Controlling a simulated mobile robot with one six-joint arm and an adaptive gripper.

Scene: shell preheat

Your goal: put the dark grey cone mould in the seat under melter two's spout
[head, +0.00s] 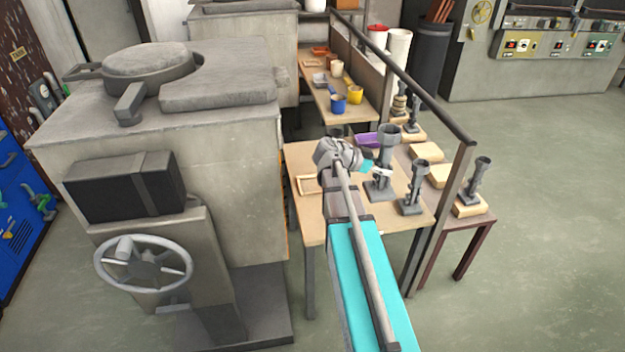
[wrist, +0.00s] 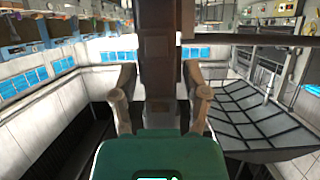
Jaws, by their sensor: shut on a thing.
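My gripper (head: 378,170) is over the near wooden table, at the tall dark grey mould (head: 387,150) with a flared top. In the wrist view my gripper's two fingers (wrist: 161,100) stand on either side of a dark upright body (wrist: 159,60), and they are shut on it. The mould looks upright; the arm and fingers partly hide its middle, and I cannot tell whether its foot touches the table. A similar grey mould (head: 414,190) stands just right of it. I cannot make out a spout or the seat under it.
A large grey machine (head: 160,180) with a handwheel (head: 143,263) stands left of the table (head: 315,230). A rail (head: 410,85) runs along the table's right side. Beyond it, another grey mould (head: 475,182) stands on a wooden block (head: 468,208). A purple tray (head: 368,140) lies behind my gripper.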

